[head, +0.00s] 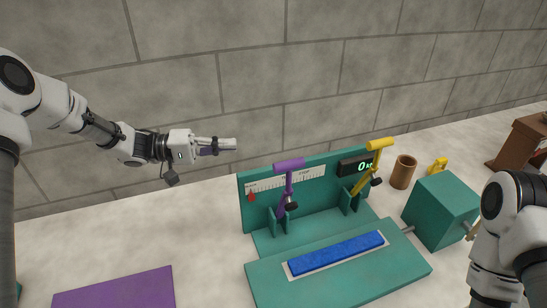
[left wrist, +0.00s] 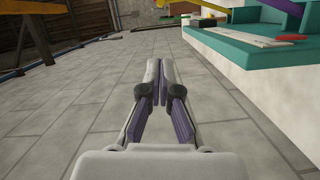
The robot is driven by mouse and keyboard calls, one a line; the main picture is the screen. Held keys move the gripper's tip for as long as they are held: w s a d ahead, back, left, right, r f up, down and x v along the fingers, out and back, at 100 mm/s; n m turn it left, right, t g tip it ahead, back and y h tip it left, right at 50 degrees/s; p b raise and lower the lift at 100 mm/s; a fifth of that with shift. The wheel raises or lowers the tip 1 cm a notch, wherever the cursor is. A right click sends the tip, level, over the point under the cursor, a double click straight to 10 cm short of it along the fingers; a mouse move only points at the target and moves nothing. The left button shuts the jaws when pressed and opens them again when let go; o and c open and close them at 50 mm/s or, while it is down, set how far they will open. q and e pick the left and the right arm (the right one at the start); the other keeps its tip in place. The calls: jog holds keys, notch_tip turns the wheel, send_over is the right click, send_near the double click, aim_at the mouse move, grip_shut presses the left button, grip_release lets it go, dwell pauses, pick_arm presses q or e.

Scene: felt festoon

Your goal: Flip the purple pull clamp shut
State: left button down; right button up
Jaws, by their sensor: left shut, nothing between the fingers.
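The purple pull clamp (head: 288,185) stands on the left of a teal fixture (head: 320,290). Its arm is upright, with a purple crossbar handle on top and a dark round tip low at its side. My left gripper (head: 232,144) is up and to the left of the clamp handle in the head view, apart from it. Its fingers are closed together and empty, as the left wrist view (left wrist: 158,68) also shows. The clamp cannot be made out surely in the left wrist view. My right arm is at the right edge of the head view, but its gripper does not show.
A yellow clamp (head: 369,168) stands on the fixture's right, beside a dark display (head: 354,165). A blue strip (head: 336,253) lies on the fixture's front. A brown cup (head: 403,172) and teal block (head: 441,209) are to the right. A purple mat (head: 116,289) lies front left.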

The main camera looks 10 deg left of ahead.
pick_arm(q)
jog(key=d+f+p, duration=0.1)
jog(key=d+p, duration=0.3)
jog(key=d, duration=0.7)
jog(key=shift+d+p, duration=0.15)
jog(key=shift+p, duration=0.15)
